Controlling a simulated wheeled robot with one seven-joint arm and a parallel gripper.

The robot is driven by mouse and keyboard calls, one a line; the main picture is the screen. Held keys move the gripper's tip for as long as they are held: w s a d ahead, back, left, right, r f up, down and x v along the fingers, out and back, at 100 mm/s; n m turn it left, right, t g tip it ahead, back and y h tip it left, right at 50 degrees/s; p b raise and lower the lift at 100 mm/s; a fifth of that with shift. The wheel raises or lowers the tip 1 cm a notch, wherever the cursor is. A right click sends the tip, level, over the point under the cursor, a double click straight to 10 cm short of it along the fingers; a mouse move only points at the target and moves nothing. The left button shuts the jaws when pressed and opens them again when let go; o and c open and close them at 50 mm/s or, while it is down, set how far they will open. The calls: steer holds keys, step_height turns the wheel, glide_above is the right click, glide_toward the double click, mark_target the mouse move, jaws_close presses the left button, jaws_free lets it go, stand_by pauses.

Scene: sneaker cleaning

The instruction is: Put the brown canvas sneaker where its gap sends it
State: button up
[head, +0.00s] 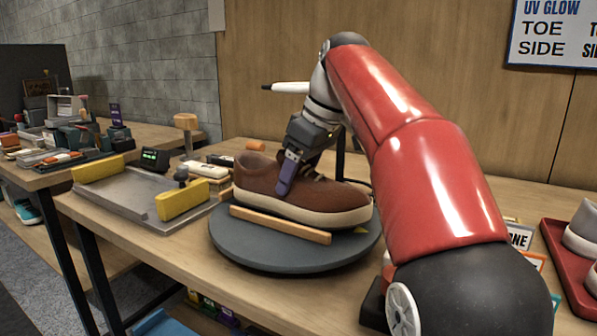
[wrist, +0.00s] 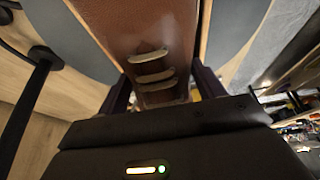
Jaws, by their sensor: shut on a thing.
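The brown canvas sneaker (head: 260,185) with a cream sole sits on the round grey turntable (head: 240,258), toe to the right. A wooden strip (head: 280,225) lies along its near side. My gripper (head: 290,172) reaches down over the middle of the sneaker and is shut on it, a finger against its near side. In the wrist view the sneaker (wrist: 140,25) runs between the two fingers, with pale laces across it. No gap between sole and upper can be made out. The sign (head: 553,32) at upper right reads "UV GLOW", "TOE", "SIDE" and is cut off.
A grey metal tray (head: 125,195) with yellow end blocks (head: 183,200) stands left of the turntable. A red tray (head: 563,265) with pale shoes (head: 583,232) is at the right edge. A cluttered second table (head: 40,180) stands at far left. A black post rises behind the sneaker.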

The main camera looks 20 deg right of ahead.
steer(key=shift+f+b, duration=0.45)
steer(key=shift+f, duration=0.1)
steer(key=o, duration=1.4)
steer(key=shift+r, duration=0.1)
